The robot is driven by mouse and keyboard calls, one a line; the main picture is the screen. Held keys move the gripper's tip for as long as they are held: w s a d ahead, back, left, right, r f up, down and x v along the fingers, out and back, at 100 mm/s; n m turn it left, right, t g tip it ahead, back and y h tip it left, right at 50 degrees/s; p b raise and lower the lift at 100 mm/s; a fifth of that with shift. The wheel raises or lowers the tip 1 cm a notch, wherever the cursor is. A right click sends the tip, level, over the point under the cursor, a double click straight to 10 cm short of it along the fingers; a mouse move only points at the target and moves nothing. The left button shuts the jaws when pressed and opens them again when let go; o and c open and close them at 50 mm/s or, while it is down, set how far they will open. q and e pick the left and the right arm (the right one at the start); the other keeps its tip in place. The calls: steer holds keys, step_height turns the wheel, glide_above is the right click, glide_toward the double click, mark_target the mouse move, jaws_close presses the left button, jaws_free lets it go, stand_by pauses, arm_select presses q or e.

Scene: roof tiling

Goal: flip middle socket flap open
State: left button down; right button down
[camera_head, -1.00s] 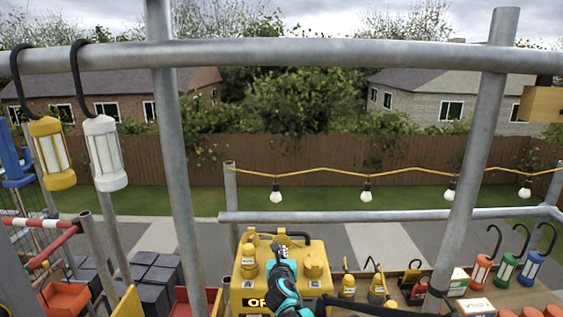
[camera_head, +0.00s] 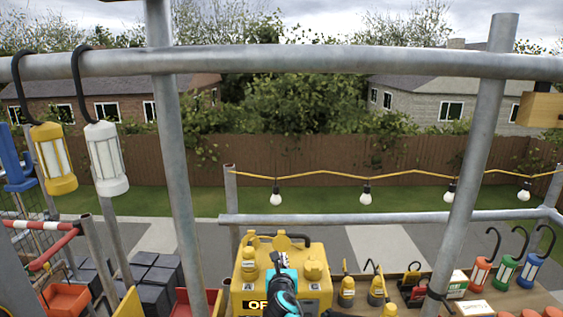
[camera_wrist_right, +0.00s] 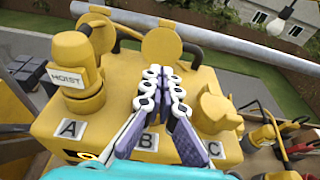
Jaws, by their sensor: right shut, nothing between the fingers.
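The yellow socket box (camera_head: 308,292) stands below the rail at the centre; labels A, B and C show on it in the right wrist view (camera_wrist_right: 70,152). The middle socket flap (camera_wrist_right: 162,44), a round yellow disc, stands upright behind B; it also shows in the head view (camera_head: 282,243). My right gripper (camera_wrist_right: 160,75) is shut and empty in front of this flap, over the middle socket, which its fingers hide. In the head view the right gripper (camera_head: 279,262) is just below the flap. The left gripper is not in view.
A yellow plug marked HOIST (camera_wrist_right: 78,75) sits at A, with another upright flap (camera_wrist_right: 97,32) behind it. A yellow cover (camera_wrist_right: 214,112) sits low at C. A metal rail (camera_head: 390,216) runs behind the box. Lamps and tools (camera_head: 376,288) stand on the right.

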steer(key=v, duration=0.3)
steer(key=shift+s+r+p, duration=0.25)
steer(key=shift+s+p, duration=0.1)
steer(key=s+d+r+m+g+h, duration=0.15)
steer(key=s+d+m+g, duration=0.25)
steer(key=s+d+m, duration=0.95)
steer(key=s+d+f+m+g, duration=0.2)
steer(key=s+f+m, duration=0.1)
steer(key=s+m, duration=0.6)
steer(key=s+d+f+m+g+y, duration=0.1)
steer(key=s+f+m, duration=0.3)
steer(key=s+m, duration=0.6)
steer(key=d+m+g, duration=0.1)
steer(key=m, duration=0.2)
steer(key=shift+s+d, duration=0.15)
steer(key=shift+s, duration=0.2)
